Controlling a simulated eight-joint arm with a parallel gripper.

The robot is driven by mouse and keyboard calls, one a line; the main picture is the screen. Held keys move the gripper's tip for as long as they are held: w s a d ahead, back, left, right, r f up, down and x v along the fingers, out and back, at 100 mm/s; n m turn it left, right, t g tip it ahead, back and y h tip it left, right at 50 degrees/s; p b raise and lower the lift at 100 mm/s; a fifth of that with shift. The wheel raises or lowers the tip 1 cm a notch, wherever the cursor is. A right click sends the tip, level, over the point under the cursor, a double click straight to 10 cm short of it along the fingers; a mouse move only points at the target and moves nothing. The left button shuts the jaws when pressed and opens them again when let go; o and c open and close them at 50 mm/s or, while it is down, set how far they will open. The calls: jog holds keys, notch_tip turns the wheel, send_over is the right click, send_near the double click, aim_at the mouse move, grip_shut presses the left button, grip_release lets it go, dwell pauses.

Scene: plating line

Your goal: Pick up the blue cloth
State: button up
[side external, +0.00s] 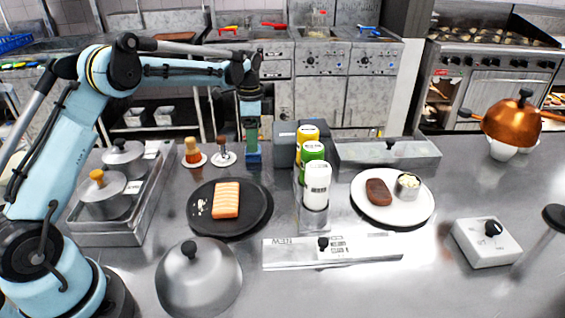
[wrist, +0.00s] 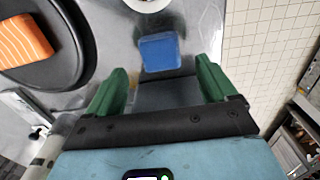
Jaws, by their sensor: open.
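The blue cloth (wrist: 160,51) is a small folded square lying on the steel counter, ahead of my fingertips in the wrist view. In the side view the blue cloth (side external: 253,159) shows just below my gripper (side external: 252,141), which points straight down with green fingers. In the wrist view my gripper (wrist: 162,78) is open, with one green finger on each side and nothing between them. The cloth lies roughly centred on the gap, and I cannot tell the exact height of the fingertips above it.
A black plate (side external: 261,212) with a salmon fillet (side external: 226,199) is to the left of the cloth. Several bottles (side external: 316,187) and a grey box (side external: 285,152) stand close on its right. Two small shakers (side external: 193,151) are on the left. A white plate (side external: 405,215) is farther right.

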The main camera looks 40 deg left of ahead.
aim_at(253, 154)
notch_tip(253, 154, down, 5)
jog(key=shift+a+f, duration=0.1)
jog(key=shift+a, duration=0.05)
jog(key=shift+s, duration=0.1)
jog(key=c, duration=1.1)
